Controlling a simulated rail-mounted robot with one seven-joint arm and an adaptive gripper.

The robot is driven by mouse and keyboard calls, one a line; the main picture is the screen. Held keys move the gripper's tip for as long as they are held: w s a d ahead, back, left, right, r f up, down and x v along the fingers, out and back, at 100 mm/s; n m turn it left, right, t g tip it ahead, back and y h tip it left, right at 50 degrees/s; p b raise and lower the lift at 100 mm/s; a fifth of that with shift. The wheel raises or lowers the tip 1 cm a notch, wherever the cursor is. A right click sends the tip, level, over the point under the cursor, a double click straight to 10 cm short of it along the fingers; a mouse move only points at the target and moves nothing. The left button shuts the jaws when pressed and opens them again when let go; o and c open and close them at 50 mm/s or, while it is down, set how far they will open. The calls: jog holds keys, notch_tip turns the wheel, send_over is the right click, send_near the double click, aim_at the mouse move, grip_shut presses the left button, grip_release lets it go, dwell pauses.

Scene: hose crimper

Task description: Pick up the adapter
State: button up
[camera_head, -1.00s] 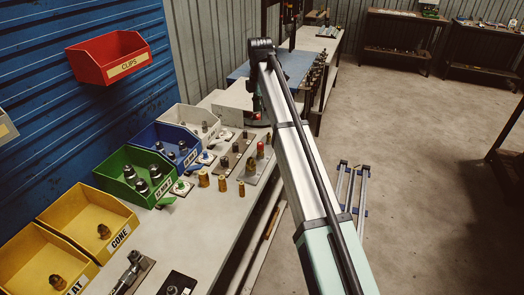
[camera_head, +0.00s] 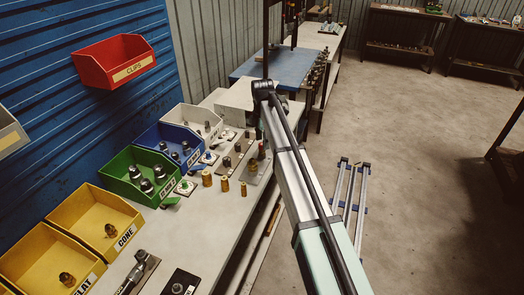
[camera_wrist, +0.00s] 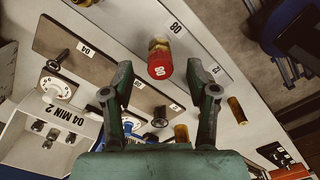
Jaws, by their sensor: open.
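My gripper (camera_wrist: 160,68) is open, its two dark fingers apart on either side of a brass fitting with a red end marked 08 (camera_wrist: 160,64). No contact between fingers and fitting shows. The fitting stands on a labelled plate (camera_wrist: 185,32). No piece is named as the adapter, so I cannot tell for certain that this is it. In the head view the red-ended fitting (camera_head: 262,148) shows near the far end of the bench, beside my arm; the gripper is mostly hidden there.
Brass pieces (camera_head: 207,178) stand on the bench near the fitting. A plate with dark fittings (camera_wrist: 80,55) lies to the left in the wrist view. Green (camera_head: 140,176), blue (camera_head: 168,145) and yellow (camera_head: 97,218) bins line the wall side.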

aim_at(262, 151)
jog(key=shift+f+p, duration=0.8)
jog(key=shift+f, duration=1.3)
grip_shut()
jog(key=shift+w, duration=0.1)
